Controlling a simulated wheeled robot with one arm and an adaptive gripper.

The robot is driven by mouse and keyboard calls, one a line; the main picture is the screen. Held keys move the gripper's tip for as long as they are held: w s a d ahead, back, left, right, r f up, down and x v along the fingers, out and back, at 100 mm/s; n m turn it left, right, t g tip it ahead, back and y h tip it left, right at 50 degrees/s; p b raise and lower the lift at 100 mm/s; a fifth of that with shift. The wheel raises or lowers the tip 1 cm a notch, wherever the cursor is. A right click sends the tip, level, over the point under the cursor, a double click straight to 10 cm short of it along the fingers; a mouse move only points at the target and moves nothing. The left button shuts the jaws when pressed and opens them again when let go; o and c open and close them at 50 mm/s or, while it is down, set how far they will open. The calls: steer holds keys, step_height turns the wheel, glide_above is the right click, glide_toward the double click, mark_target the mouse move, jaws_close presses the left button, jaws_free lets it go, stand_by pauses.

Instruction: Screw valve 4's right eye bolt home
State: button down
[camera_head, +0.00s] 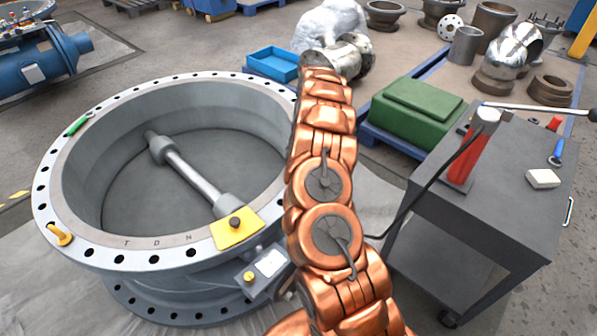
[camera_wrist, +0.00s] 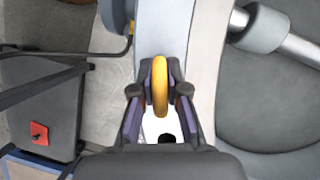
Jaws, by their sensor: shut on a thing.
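Valve 4 (camera_head: 120,261) is most likely the large grey flanged ring with a shaft across it (camera_head: 190,178), at left in the head view. A yellow eye bolt (camera_head: 61,234) stands on its left front rim. In the wrist view another yellow eye bolt (camera_wrist: 160,72) shows its ring edge-on between the fingers of my gripper (camera_wrist: 160,92). My gripper is shut on it, over the grey flange (camera_wrist: 165,30). The bolt's thread and seat are hidden. In the head view my copper arm covers the valve's right rim and the gripper.
A dark cart (camera_head: 485,205) with a red cylinder (camera_head: 474,150) stands right of my arm. A yellow plate (camera_head: 238,229) sits at the shaft's near end. A green tool (camera_head: 77,126) lies on the far left rim. A green box (camera_head: 415,112) stands behind.

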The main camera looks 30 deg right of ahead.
stand_by(0.5)
steer(key=c, duration=1.2)
jaws_free()
steer(key=shift+v, duration=5.95)
steer(key=shift+a+r, duration=0.15)
